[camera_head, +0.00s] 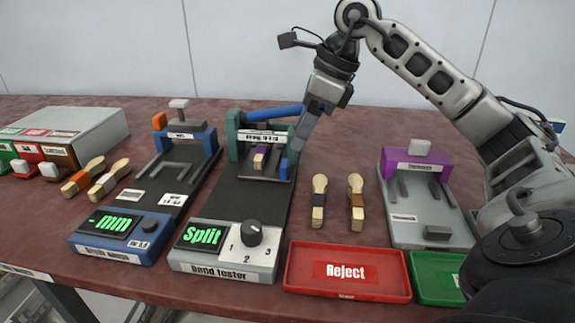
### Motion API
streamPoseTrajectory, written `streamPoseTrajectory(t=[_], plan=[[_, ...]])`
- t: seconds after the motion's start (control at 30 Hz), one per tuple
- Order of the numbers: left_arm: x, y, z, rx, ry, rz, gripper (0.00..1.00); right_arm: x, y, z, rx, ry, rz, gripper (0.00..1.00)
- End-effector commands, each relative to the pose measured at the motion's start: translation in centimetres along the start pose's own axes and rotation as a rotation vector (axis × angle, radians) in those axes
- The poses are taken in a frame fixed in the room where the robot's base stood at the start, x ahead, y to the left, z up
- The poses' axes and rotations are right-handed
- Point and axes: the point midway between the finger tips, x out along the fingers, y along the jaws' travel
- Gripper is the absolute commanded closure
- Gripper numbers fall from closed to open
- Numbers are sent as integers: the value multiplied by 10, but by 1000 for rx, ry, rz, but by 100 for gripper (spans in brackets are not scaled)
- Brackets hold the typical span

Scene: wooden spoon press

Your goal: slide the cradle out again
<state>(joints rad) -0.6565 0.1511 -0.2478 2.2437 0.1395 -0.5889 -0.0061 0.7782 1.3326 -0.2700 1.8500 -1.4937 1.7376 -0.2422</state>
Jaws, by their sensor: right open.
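The bend tester (225,253) stands in the middle of the table, with a dark bed, a green frame at its far end and a display reading "Split". The cradle (273,165) is at the far end of the bed, under the frame. A wooden spoon with a purple band (261,158) shows there, partly hidden by the frame. A blue upright handle (289,164) stands at the right side of the frame. My right gripper (297,144) is open, its fingers pointing down right by the blue handle; contact cannot be told. My left gripper is out of view.
A blue gauge (115,235) reading "mm" is to the left, and a purple-topped device (416,165) to the right. Two spoons (319,203) lie between the tester and that device. The red Reject tray (346,271) and a green tray (435,278) line the front edge.

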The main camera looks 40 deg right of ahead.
Motion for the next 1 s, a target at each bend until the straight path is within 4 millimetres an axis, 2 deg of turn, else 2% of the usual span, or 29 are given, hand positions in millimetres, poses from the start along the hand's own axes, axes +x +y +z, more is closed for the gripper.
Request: streamPoseTrajectory(t=[0.03, 0.1, 0.3, 0.5, 0.77, 0.8, 1.0], plan=[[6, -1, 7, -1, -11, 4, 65, 16, 0, -1, 0, 2, 3, 44], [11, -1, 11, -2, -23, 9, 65, 30, 1, -1, 0, 2, 4, 44], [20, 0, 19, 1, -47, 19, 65, 60, 0, 0, 0, 0, 2, 44], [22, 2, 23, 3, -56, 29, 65, 73, 0, 0, 0, 0, 0, 44], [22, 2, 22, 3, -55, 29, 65, 74, 0, 0, 0, -1, 0, 44], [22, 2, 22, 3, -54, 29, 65, 74, 0, 0, 0, -1, 0, 46], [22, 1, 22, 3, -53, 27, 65, 73, 0, 0, 0, -1, 0, 100]])
